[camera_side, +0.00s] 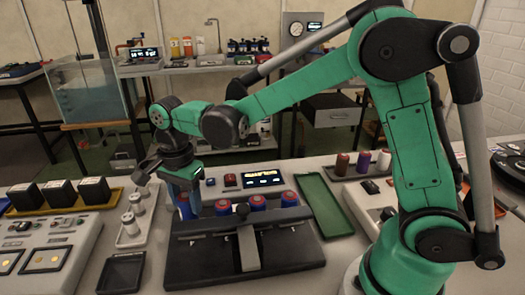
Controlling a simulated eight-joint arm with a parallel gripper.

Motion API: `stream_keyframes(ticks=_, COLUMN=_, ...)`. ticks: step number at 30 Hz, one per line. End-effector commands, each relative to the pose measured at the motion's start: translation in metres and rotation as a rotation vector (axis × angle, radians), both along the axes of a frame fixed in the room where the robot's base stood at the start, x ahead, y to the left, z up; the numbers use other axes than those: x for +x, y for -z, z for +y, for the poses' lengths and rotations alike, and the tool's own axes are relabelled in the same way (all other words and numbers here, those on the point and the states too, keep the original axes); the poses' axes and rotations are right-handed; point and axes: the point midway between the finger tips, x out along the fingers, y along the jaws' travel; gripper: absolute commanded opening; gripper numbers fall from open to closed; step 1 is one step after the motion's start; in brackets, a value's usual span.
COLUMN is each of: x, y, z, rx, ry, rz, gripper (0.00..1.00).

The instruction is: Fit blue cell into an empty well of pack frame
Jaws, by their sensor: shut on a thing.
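The pack frame (190,250) is a dark fixture at the front middle of the bench, with a grey lever-like bar at its centre front. Several blue cells with red tops, one of them this blue cell (257,203), stand in a row along its back. My gripper (187,188) points down at the left end of that row and is shut on a blue cell (184,207). The held cell looks upright. The gripper and frame partly hide it, and I cannot tell whether its lower end is inside a well. The wells themselves are hidden from this side.
An empty green tray (323,207) lies right of the frame. A rack with brown, purple and white cylinders (363,162) stands behind it. A white holder with pale cylinders (130,238) and an empty black tray (121,272) are at left. A lit display (262,179) stands behind the frame.

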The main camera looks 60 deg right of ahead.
Motion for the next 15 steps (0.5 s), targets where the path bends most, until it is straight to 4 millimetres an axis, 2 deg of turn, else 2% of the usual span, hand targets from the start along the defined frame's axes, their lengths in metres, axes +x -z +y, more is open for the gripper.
stream_keyframes(ticks=5, x=0.0, y=0.021, z=0.0, rx=0.0, ry=0.0, rz=0.0, gripper=0.0)
stream_keyframes(ticks=15, x=0.0, y=0.024, z=0.0, rx=0.0, ry=0.0, rz=0.0, gripper=0.0)
